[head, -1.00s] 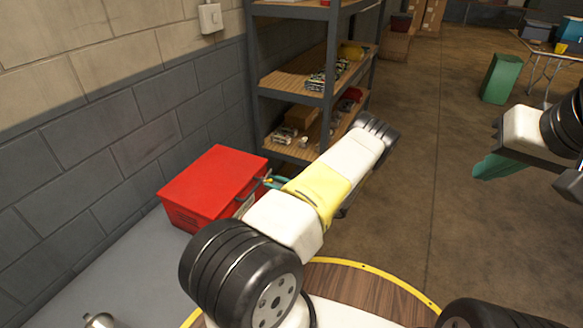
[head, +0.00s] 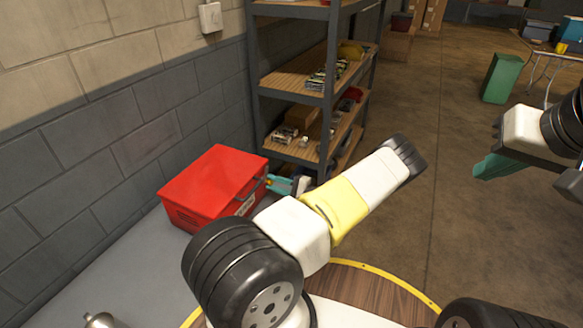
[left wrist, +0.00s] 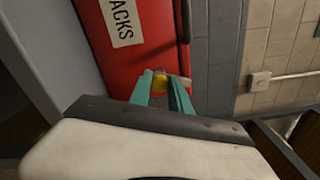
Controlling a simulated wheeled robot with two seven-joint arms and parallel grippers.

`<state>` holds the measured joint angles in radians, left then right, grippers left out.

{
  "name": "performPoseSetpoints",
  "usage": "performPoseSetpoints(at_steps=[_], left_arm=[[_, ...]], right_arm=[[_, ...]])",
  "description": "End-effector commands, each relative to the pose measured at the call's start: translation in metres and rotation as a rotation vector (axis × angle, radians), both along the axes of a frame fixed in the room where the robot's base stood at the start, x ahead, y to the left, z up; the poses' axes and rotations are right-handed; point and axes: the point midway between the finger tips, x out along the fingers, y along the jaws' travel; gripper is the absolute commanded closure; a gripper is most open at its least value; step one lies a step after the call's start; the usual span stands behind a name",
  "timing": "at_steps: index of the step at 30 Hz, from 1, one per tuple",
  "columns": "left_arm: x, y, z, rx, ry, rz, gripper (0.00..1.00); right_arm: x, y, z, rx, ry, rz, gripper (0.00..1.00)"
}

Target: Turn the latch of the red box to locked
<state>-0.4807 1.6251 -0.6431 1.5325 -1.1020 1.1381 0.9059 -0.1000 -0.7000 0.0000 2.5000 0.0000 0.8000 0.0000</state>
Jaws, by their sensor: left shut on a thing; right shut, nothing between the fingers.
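The red box (head: 213,182) stands by the wall with its lid down. In the left wrist view its red front (left wrist: 133,55) is turned sideways, with a white label. A small yellow piece (left wrist: 160,82), apparently the latch, sits between the teal fingers of my left gripper (left wrist: 168,88). That gripper is shut on it. In the head view my left gripper (head: 280,185) is at the box's right front side, and the latch cannot be made out. My right gripper (head: 497,166) is shut and empty, in the air far right of the box.
The box stands on a grey surface (head: 95,270) along the block wall. A metal shelf unit (head: 328,95) with several goods stands behind my left gripper. A green bin (head: 501,78) stands far right. The floor between is clear.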

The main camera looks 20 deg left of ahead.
Motion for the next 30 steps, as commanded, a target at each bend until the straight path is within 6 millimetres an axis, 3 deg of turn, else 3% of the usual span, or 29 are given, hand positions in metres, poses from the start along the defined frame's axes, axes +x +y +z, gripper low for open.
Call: performPoseSetpoints(at_steps=[15,30], left_arm=[[0.0001,-0.0006,-0.0015,-0.028,-0.344,-0.002,1.00],[-0.0001,-0.0004,-0.0015,-0.033,-0.414,0.000,1.00]], right_arm=[[0.0000,0.0000,0.0000,0.000,0.000,0.000,1.00],[0.0000,0.0000,0.0000,0.000,0.000,0.000,1.00]])
